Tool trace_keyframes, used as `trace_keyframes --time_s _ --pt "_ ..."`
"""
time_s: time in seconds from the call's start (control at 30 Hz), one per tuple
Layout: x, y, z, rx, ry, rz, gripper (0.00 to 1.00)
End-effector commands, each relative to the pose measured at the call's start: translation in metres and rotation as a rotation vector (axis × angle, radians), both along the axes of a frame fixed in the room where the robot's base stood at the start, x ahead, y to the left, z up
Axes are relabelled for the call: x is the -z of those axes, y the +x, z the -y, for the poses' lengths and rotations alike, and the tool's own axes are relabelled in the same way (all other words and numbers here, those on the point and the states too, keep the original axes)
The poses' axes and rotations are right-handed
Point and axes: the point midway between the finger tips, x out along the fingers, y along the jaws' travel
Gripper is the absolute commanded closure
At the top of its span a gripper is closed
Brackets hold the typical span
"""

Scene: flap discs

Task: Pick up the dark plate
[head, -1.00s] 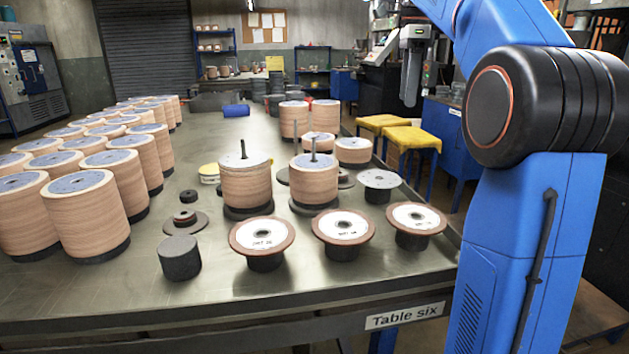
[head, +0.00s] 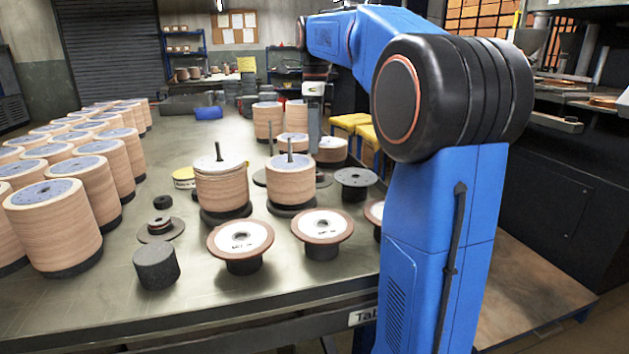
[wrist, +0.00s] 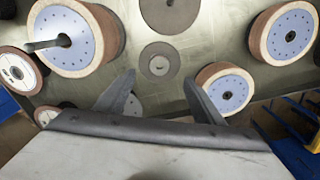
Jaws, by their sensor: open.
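The dark plate (head: 356,178) is a round, flat disc raised on a dark hub, at the table's right side beside my arm. In the wrist view a holed disc (wrist: 132,106), which looks like this plate, shows partly behind the left finger. My gripper (head: 314,146) hangs over the table behind the plate, in front of the stacks at the back right. In the wrist view its fingers (wrist: 158,82) are open with nothing between them; its body hides the lower part of the picture.
A spindle stack with a post (head: 290,188) stands left of the plate. White-labelled discs (head: 323,226) on hubs stand in front. Two flat grey discs (wrist: 160,60) lie near the fingers. A disc stack (wrist: 226,90) is close to the right finger. Yellow stools (head: 350,122) stand beyond the table.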

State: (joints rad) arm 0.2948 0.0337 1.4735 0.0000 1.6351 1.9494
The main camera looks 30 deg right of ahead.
Motion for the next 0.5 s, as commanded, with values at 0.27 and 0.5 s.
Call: trace_keyframes --time_s 0.27,0.5 --pt "0.033 0.000 0.000 0.000 -0.001 0.001 0.38" --pt "0.050 -0.001 0.000 0.000 0.000 0.000 0.38"
